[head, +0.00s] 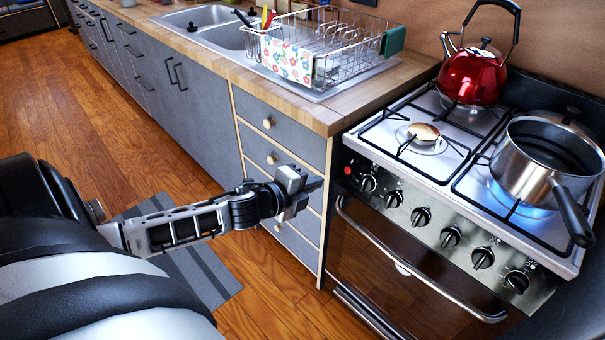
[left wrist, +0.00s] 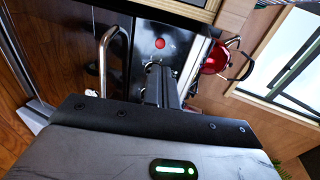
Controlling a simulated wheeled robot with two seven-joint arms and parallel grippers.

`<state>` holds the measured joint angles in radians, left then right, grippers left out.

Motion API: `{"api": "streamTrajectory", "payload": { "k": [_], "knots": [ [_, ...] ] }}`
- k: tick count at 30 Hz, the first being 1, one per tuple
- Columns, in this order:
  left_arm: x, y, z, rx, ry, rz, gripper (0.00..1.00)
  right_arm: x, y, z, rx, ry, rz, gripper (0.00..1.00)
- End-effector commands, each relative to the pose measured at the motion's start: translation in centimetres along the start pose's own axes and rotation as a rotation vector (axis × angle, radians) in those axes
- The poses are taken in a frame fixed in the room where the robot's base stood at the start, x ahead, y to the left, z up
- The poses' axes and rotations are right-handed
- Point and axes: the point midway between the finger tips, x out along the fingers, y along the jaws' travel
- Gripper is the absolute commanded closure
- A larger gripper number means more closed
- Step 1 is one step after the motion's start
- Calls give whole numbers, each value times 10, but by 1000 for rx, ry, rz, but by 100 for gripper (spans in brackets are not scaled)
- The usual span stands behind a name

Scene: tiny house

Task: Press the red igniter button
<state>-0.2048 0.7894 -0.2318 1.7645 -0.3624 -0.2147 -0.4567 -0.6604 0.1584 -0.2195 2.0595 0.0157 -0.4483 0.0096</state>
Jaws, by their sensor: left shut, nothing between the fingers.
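The red igniter button (head: 347,171) is a small round button at the left end of the stove's front control panel (head: 440,225), beside a row of black knobs. It also shows in the left wrist view (left wrist: 160,43), just beyond my fingers, with nothing covering it. My left gripper (head: 316,186) is shut and empty. It is in front of the drawers, a little left of the button, with its fingertips pointing toward the panel and apart from the button. Its fingers also show in the left wrist view (left wrist: 160,82). My right gripper is not in view.
A saucepan (head: 540,165) stands over a blue flame at the right, its handle (head: 572,212) over the front edge. A red kettle (head: 472,77) stands on a back burner. The oven handle (head: 400,262) juts out below the knobs. Drawers (head: 268,125) border the stove's left.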

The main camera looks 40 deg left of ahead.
Motion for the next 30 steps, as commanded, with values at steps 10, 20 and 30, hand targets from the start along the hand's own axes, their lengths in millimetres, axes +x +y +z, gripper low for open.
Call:
{"api": "streamTrajectory", "payload": {
  "k": [10, 20, 30],
  "knots": [
    [-28, 0, 0, 1, 0, 1, 100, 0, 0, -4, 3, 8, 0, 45],
    [-28, 0, 0, 1, 0, 0, 100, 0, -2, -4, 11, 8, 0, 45],
    [-33, 16, -15, -105, 3, 26, 100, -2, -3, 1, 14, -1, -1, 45]
  ]
}}
